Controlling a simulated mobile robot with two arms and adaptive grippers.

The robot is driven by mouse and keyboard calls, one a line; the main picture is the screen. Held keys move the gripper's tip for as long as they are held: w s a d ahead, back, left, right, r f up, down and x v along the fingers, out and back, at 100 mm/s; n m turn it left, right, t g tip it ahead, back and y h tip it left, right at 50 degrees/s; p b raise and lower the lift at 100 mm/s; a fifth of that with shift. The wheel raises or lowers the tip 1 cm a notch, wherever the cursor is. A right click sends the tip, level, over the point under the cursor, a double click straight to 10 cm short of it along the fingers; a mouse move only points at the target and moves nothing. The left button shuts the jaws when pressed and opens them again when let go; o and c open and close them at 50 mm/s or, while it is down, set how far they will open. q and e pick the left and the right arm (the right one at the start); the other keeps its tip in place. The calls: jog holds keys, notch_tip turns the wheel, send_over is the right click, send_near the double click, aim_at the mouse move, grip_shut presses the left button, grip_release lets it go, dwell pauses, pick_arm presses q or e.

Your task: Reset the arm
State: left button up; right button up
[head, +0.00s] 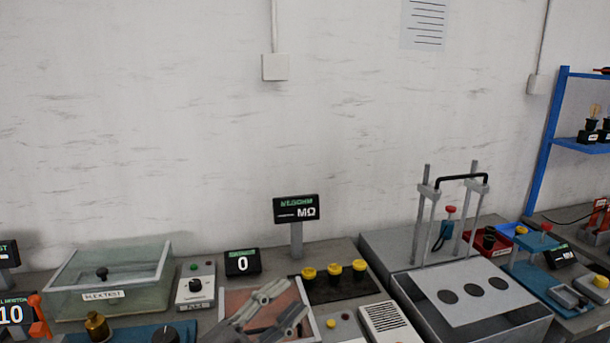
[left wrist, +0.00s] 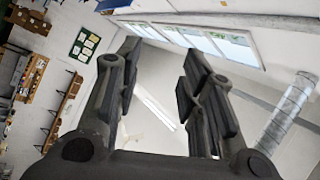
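My left gripper (head: 277,305) shows at the bottom middle of the head view, above a shallow tray with a reddish-brown floor (head: 240,299). Its two fingers are apart with nothing between them. In the left wrist view the gripper (left wrist: 158,80) is also open and empty, with windows, ceiling and a duct behind it. My right gripper is in neither view.
A glass box (head: 150,298) and a knob box (head: 195,287) stand left of the gripper. Several yellow-topped pieces (head: 334,270) stand on a dark mat to the right. A metal tank with a holed plate (head: 470,318) and uprights stands farther right.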

pick_arm(q)
jog(key=w+a+f+n+t+y, duration=0.1)
jog(key=a+f+n+t+y, duration=0.5)
jog(key=a+n+y, duration=0.65)
jog(key=s+a+f+n+g+y, duration=0.2)
jog(key=s+f+n+g, duration=0.15)
jog(key=f, duration=0.25)
jog(key=s+a+f+n+g+y, duration=0.2)
jog(key=f+g+y, duration=0.15)
jog(key=f, duration=0.25)
jog(key=s+f+g+h, duration=0.1)
jog(key=s+f+g, duration=0.25)
jog(key=s, duration=0.35)
jog(key=s+f+n+g, duration=0.1)
jog(key=s+f+g, duration=0.25)
jog(key=s, duration=0.35)
jog(key=s+f+g+h, duration=0.1)
jog(key=s+f+g, duration=0.2)
jog(key=s+f, duration=0.3)
jog(key=s+f+g, duration=0.1)
jog(key=s+f, duration=0.2)
jog(key=f, duration=2.3)
jog(key=s+a+f+g, duration=0.1)
jog(key=s+a+f, duration=0.2)
jog(key=s+f, duration=1.2)
jog(key=shift+s+f, duration=0.15)
jog(key=shift+s, duration=0.45)
